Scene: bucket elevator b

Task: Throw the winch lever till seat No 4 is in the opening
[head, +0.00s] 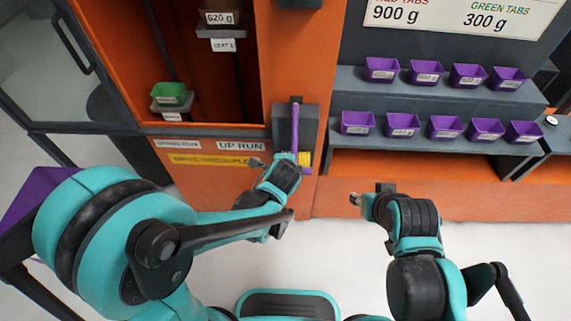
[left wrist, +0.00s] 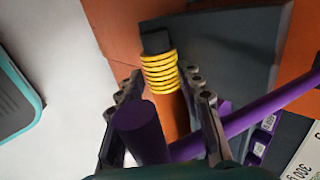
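The winch lever (head: 295,128) is a purple rod standing roughly upright on a dark grey plate (head: 309,122) right of the opening. My left gripper (head: 281,163) is at its lower end. In the left wrist view, the thick purple grip (left wrist: 140,130) lies between the spread fingers (left wrist: 165,110); I cannot tell whether they touch it. A yellow spring (left wrist: 160,72) is beyond the fingertips. In the opening, an upper seat (head: 222,31) labelled "SEAT 1" carries a 620 g box (head: 219,17). A lower-left seat (head: 172,106) carries a green bin (head: 170,93); its label is unreadable. My right gripper (head: 370,194) looks open and empty.
Purple bins (head: 445,127) stand in two rows on grey shelves (head: 430,87) at the right, below a sign for 900 g and 300 g tabs. Labels including "UP RUN" (head: 240,146) are under the opening. The pale floor (head: 335,250) in front is clear.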

